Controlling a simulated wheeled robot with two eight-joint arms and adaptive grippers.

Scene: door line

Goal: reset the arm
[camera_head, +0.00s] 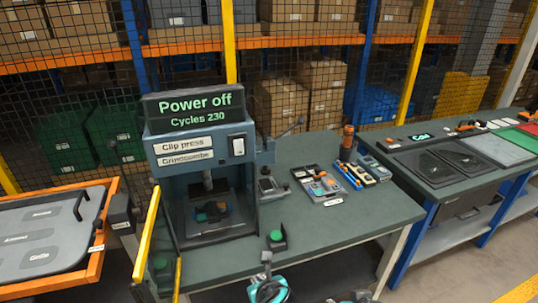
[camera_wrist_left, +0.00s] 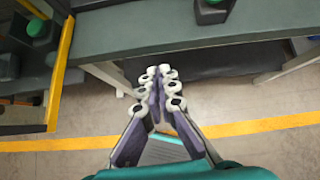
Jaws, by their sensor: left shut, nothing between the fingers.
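My left gripper (camera_head: 266,262) is at the bottom middle of the head view, in front of the clip press bench. In the left wrist view its fingers (camera_wrist_left: 158,78) are together and empty, pointing toward the bench's front edge (camera_wrist_left: 170,38), with floor below. A bit of teal and grey at the bottom edge of the head view appears to be my right gripper (camera_head: 355,298); its fingers cannot be made out.
The clip press (camera_head: 205,160) stands on the bench (camera_head: 345,212), its display reading "Power off, Cycles 230". A green button (camera_head: 276,238) sits near the front edge. A yellow guard bar (camera_head: 147,235) stands at left, beside an orange-framed tray (camera_head: 45,235). Another bench (camera_head: 445,180) is at right.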

